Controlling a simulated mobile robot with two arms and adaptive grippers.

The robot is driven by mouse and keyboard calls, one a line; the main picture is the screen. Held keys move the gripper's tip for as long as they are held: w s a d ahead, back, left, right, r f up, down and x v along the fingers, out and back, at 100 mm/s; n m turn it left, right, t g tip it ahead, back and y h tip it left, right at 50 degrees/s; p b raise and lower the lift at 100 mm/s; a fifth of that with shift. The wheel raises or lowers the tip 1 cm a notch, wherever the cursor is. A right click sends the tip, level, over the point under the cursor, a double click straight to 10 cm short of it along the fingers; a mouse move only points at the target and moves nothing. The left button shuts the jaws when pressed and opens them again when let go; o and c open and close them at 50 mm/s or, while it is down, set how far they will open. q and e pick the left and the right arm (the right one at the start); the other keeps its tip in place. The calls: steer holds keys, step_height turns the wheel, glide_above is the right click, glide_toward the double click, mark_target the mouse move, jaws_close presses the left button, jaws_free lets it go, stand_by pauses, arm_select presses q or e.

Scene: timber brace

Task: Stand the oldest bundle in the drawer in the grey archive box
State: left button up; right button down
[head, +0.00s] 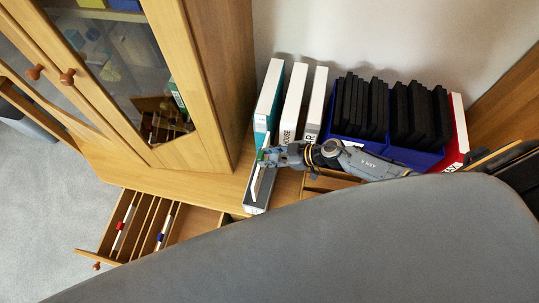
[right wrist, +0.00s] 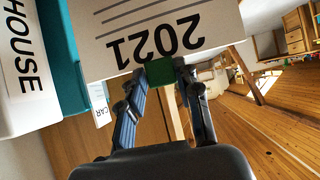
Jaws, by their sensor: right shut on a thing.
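My right gripper (head: 266,157) is shut on a white bundle (head: 258,183) with a green band. In the right wrist view the held bundle (right wrist: 155,28) reads 2021, upside down, and the fingers (right wrist: 160,75) close at its green band. The grey archive box (head: 257,209) stands on the cabinet top beside the binders. The held bundle is at the box in the head view; whether its lower end is inside I cannot tell. The open drawer (head: 95,257) holds two bundles, one with a red band (head: 122,226) and one with a blue band (head: 160,238). My left gripper is not in view.
Binders, teal-white (head: 268,100), HOUSE (head: 291,105) and another white one (head: 315,105), stand behind the box. Blue holders (head: 345,125) with black folders and a red binder (head: 457,130) are to the right. A glass-door cabinet (head: 210,80) rises on the left.

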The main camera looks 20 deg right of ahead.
steer(key=shift+p, duration=0.3)
stand_by(0.5)
step_height(320, 180, down, 12)
steer(key=b, duration=0.9)
stand_by(2.0)
steer(key=shift+f, duration=0.1)
steer(key=shift+c, duration=1.9)
jaws_free()
step_height(320, 180, up, 8)
steer(key=p, duration=0.8)
steer(key=shift+p, duration=0.3)
